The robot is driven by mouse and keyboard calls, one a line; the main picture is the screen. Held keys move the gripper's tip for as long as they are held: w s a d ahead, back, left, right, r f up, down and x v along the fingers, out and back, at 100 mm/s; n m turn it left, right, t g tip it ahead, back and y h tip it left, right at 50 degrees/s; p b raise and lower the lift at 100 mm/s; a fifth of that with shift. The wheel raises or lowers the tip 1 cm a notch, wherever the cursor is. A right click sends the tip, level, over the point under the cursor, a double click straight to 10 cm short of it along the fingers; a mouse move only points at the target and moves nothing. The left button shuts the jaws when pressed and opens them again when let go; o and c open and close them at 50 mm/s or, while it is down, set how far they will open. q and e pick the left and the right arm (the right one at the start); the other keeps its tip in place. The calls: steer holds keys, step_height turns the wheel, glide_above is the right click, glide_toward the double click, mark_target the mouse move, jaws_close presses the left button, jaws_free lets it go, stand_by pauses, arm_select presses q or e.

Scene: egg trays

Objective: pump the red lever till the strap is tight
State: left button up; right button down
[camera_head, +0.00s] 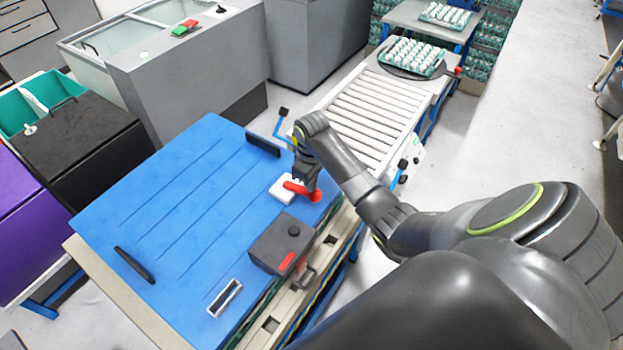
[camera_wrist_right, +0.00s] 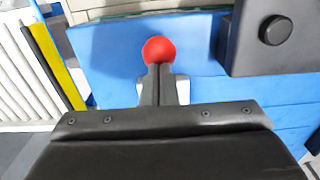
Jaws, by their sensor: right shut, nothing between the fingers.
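The red lever (camera_head: 295,187) rises from a small white block (camera_head: 281,190) on the blue top, near its right edge. Its round red knob (camera_head: 315,196) points toward the right edge. My right gripper (camera_head: 308,190) is shut and empty, right at the lever by the knob. In the right wrist view the red knob (camera_wrist_right: 159,49) shows just past the closed fingertips (camera_wrist_right: 160,69); whether they touch it I cannot tell. Parts of the white block show on both sides of the fingers. I cannot make out a strap for certain. My left gripper is not in view.
A dark box (camera_head: 270,246) with a round knob stands just in front of the lever. Black bars lie at the blue top's far (camera_head: 263,145) and left (camera_head: 134,265) edges. A roller conveyor (camera_head: 366,112) lies behind, with an egg tray (camera_head: 437,68). The middle of the blue top is clear.

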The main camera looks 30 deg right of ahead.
steer(key=shift+s+f, duration=0.15)
steer(key=shift+f, duration=0.65)
steer(key=shift+w+a+r+p, duration=0.1)
steer(key=shift+w+r+p, duration=0.1)
steer(key=shift+r+p, duration=0.4)
steer(key=shift+w+r+p, duration=0.15)
steer(key=shift+r, duration=0.75)
steer(key=shift+w+r, duration=0.15)
steer(key=shift+r, duration=1.05)
steer(key=shift+w, duration=0.1)
